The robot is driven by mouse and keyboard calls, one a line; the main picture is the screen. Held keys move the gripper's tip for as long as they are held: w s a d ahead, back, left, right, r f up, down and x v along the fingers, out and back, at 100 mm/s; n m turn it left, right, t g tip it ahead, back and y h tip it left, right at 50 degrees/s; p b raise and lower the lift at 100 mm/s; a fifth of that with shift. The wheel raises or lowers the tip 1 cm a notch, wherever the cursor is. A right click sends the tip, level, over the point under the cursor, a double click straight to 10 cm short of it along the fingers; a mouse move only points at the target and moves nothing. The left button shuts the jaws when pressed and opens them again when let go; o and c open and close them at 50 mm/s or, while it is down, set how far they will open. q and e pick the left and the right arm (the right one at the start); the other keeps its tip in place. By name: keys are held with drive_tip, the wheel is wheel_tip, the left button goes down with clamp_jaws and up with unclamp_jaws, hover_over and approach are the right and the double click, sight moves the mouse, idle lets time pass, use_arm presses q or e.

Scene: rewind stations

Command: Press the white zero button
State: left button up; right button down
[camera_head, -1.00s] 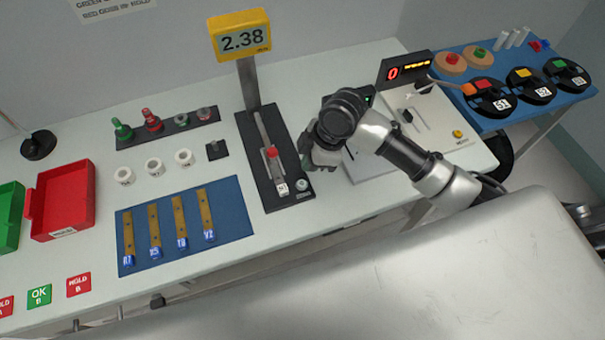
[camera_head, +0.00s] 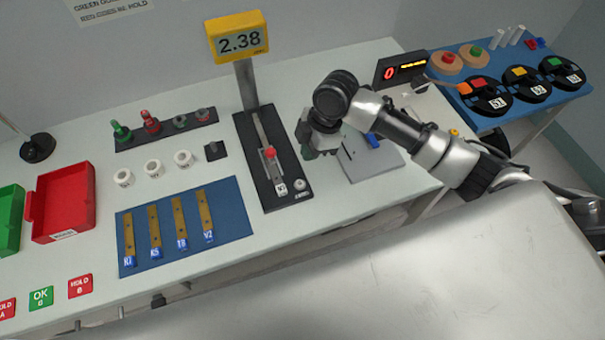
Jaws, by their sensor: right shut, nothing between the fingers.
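The measuring gauge has a long black base (camera_head: 250,150) with a red-knobbed slider (camera_head: 269,153) and a yellow display (camera_head: 237,38) reading 2.38 on a post. A pale round button (camera_head: 300,184) sits at the near right end of the base, with small lettering below it. A small white marked block (camera_head: 281,188) is to its left. My right gripper (camera_head: 310,154) is shut and empty. It is just right of the base, above and behind the round button in the picture, apart from it. The button is fully visible. My left gripper is out of view.
A blue mat (camera_head: 240,228) with several brass strips lies left of the gauge. A red tray (camera_head: 63,200) is further left. A grey plate device (camera_head: 370,165) with a blue part stands right of my gripper. A blue table (camera_head: 520,112) with reels is at far right.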

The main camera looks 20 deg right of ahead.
sight(299, 184)
drive_tip(key=x, duration=0.3)
drive_tip(key=p+x, duration=0.1)
drive_tip(key=x, duration=0.2)
drive_tip(key=d+p+x, duration=0.1)
drive_tip(key=x, duration=0.3)
drive_tip(key=shift+f, duration=0.4)
